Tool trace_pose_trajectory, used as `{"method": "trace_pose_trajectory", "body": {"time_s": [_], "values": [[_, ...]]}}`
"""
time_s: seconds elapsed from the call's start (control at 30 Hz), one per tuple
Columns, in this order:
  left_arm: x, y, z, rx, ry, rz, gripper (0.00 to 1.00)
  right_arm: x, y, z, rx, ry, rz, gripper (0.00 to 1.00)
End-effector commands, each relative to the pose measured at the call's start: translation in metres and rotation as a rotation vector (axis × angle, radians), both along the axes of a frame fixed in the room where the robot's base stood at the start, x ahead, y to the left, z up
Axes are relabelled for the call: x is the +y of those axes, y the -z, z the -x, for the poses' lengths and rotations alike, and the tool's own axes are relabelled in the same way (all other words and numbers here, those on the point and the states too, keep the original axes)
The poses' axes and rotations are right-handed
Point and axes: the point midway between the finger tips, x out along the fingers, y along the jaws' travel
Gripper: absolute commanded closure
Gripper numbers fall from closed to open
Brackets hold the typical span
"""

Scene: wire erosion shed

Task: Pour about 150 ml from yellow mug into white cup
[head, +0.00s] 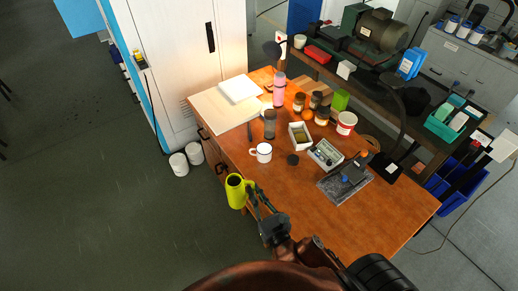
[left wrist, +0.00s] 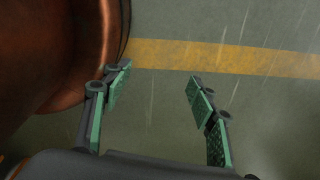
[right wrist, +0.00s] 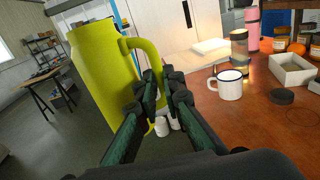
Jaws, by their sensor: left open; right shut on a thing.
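The yellow mug (head: 236,192) is held by my right gripper (head: 257,196) at the left edge of the wooden table. In the right wrist view the yellow mug (right wrist: 103,82) is large and slightly tilted, with the fingers of my right gripper (right wrist: 160,88) shut on its handle. Its contents are hidden in that view. The white cup (head: 263,152) stands upright on the table, beyond the mug and to its right. It also shows in the right wrist view (right wrist: 229,86), apart from the mug. My left gripper (left wrist: 153,85) is open and empty above the floor.
A dark glass jar (head: 270,124), a pink bottle (head: 279,89), a white box (head: 300,136) and a black disc (head: 292,160) stand near the cup. A meter (head: 326,155) and a grey plate (head: 335,190) lie to the right. The table front (head: 330,233) is clear.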

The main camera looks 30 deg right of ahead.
Motion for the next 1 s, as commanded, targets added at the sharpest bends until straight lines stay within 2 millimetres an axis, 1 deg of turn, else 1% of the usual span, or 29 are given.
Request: {"method": "trace_pose_trajectory", "body": {"time_s": [0.03, 0.13, 0.37, 0.5, 0.67, 0.8, 1.0], "values": [[0.0, 0.001, -0.002, -0.003, 0.001, 0.0, 0.42, -0.009, 0.002, -0.009, -0.005, 0.021, -0.002, 1.0], [0.0, 0.003, -0.006, -0.007, 0.001, 0.001, 0.35, -0.032, 0.008, -0.025, -0.006, 0.077, -0.002, 1.0], [-0.001, 0.007, -0.008, -0.01, 0.002, 0.001, 0.35, -0.094, 0.023, -0.064, -0.006, 0.227, -0.004, 1.0], [-0.001, 0.01, -0.006, -0.007, 0.002, 0.001, 0.35, -0.135, 0.032, -0.084, -0.006, 0.326, -0.004, 1.0], [0.0, 0.014, -0.003, -0.002, 0.002, 0.001, 0.35, -0.183, 0.045, -0.104, -0.005, 0.448, -0.006, 1.0], [0.0, 0.018, 0.0, 0.002, 0.001, 0.001, 0.35, -0.224, 0.059, -0.117, -0.004, 0.558, -0.01, 1.0], [0.0, 0.023, 0.002, 0.005, 0.001, 0.0, 0.35, -0.271, 0.084, -0.131, -0.002, 0.705, -0.011, 1.0]]}}
